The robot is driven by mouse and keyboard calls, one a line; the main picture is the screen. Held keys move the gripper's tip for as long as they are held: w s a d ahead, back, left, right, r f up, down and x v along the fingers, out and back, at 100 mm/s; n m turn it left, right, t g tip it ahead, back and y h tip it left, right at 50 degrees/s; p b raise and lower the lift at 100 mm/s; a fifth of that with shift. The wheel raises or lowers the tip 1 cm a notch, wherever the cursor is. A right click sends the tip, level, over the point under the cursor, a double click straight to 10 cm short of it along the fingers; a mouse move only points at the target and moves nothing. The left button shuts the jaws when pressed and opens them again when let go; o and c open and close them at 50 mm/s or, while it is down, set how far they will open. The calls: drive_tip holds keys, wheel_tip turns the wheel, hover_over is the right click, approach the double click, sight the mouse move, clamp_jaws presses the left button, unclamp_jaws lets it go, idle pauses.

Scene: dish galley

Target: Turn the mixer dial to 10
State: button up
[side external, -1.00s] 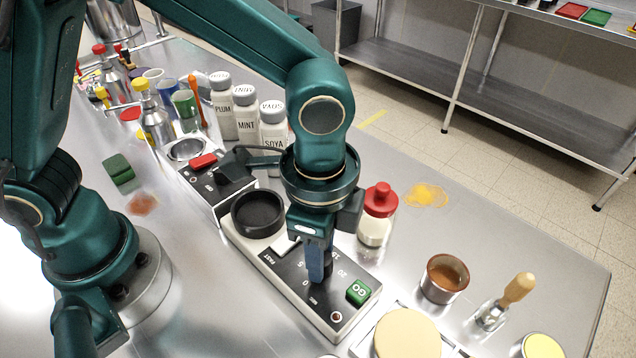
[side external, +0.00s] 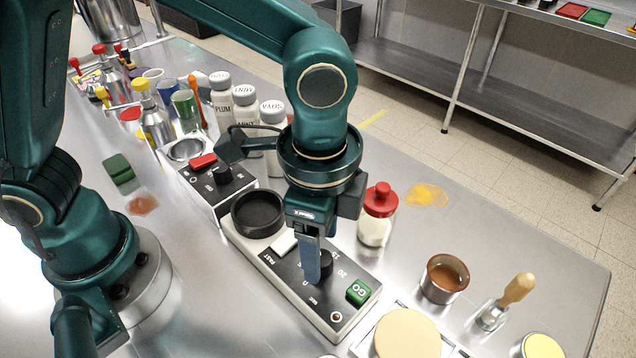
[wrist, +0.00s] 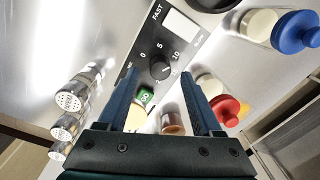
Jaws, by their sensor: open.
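The mixer base (side external: 330,318) is a pale box with a black panel, a white switch (side external: 284,243) and a green GO button (side external: 358,292). Its black round dial (side external: 326,263) is ringed by printed numbers, and the dial also shows in the wrist view (wrist: 160,69). There 0, 5 and 10 are readable, but I cannot clearly read where the dial points. My gripper (side external: 312,280) points down over the panel. In the wrist view its two blue fingers (wrist: 160,75) are apart, on either side of the dial. I cannot tell whether either touches it.
A black round cup (side external: 258,212) sits at the mixer's left end. A second control box with a red switch (side external: 203,160) stands beyond it. A red-capped jar (side external: 377,215) stands close behind the mixer, and a brown pot (side external: 444,279) is to the right.

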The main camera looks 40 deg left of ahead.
drive_tip(key=shift+r, duration=1.45)
drive_tip(key=w+a+r+n+t+h, duration=0.1)
drive_tip(key=w+a+r+n+t, duration=0.2)
drive_tip(key=a+r, duration=0.5)
drive_tip(key=s+a+f+n+t, duration=0.2)
drive_tip(key=s+a+n, duration=0.6)
drive_tip(key=n, duration=0.1)
drive_tip(key=shift+f+n+y, duration=0.25)
drive_tip(key=shift+n+y, duration=0.15)
